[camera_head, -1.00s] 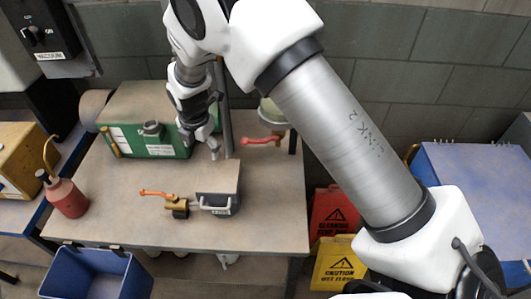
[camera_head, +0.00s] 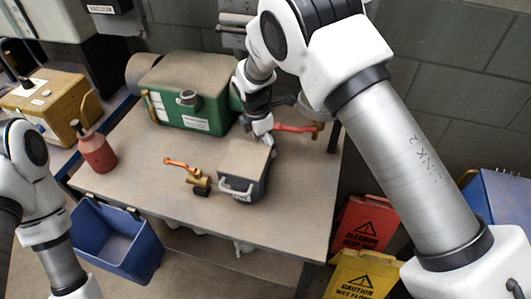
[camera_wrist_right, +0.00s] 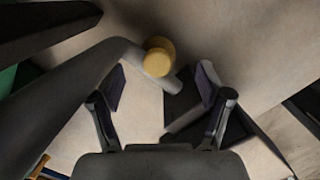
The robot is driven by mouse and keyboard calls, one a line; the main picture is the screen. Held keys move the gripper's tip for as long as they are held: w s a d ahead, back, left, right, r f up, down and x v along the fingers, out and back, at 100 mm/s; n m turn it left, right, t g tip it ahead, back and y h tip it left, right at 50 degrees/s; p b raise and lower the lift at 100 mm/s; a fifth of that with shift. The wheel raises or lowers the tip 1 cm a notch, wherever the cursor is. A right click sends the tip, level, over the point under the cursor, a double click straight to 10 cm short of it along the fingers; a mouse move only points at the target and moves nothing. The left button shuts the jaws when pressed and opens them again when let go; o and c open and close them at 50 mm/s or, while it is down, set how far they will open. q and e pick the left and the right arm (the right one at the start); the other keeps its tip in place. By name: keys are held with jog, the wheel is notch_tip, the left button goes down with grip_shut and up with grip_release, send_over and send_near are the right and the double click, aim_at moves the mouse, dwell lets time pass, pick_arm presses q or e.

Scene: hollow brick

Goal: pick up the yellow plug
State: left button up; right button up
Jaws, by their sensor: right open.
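A round yellow plug (camera_wrist_right: 158,57) shows in the right wrist view, at the end of a grey pipe-like part (camera_wrist_right: 95,82). I cannot make out the plug in the head view. My right gripper (camera_wrist_right: 160,90) is open and empty, with its two fingers spread on either side below the plug in that picture. The plug lies beyond the fingertips and is not held. In the head view the right gripper (camera_head: 268,138) hangs over the table just behind a grey box with a handle (camera_head: 245,165). My left arm shows at the left edge, but its gripper is out of view.
The table (camera_head: 285,215) also bears a green case (camera_head: 185,85), an orange-handled brass valve (camera_head: 195,180) and a red-handled valve (camera_head: 300,128) close to my right gripper. A red bottle (camera_head: 95,150) and a blue bin (camera_head: 115,240) are at left. The table's front is clear.

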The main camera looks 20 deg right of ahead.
jog(key=f, duration=0.4)
jog(key=f+p, duration=0.1)
jog(key=f, duration=0.1)
jog(key=shift+w+d, duration=0.3)
jog(key=shift+d, duration=0.05)
jog(key=shift+s, duration=0.1)
jog(key=c, duration=1.3)
